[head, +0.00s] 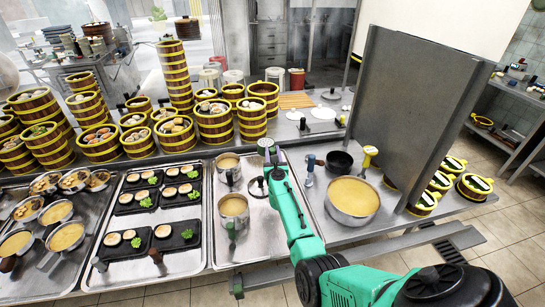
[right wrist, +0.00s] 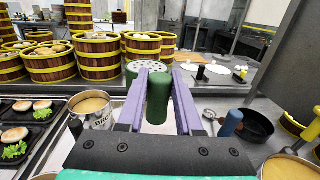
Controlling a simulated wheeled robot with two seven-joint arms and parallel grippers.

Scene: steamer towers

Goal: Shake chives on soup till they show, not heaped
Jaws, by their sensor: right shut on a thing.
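My right gripper (right wrist: 160,80) is shut on the green handle of a shaker (right wrist: 147,67), whose pale perforated top faces up. The shaker also shows in the head view (head: 266,146), near the back edge of a metal tray (head: 262,230). Two small pots of yellow soup stand on that tray, a rear one (head: 228,162) and a front one (head: 233,205), both left of the gripper. The rear pot also shows left of the fingers in the right wrist view (right wrist: 97,117). I can make out no green bits on either soup. My left gripper is out of view.
A large soup pot (head: 353,195) and a dark empty pan (head: 339,161) stand to the right, beside an upright metal panel (head: 415,100). Bamboo steamers (head: 214,121) line the back. A tray of dark plates with buns (head: 150,205) lies left.

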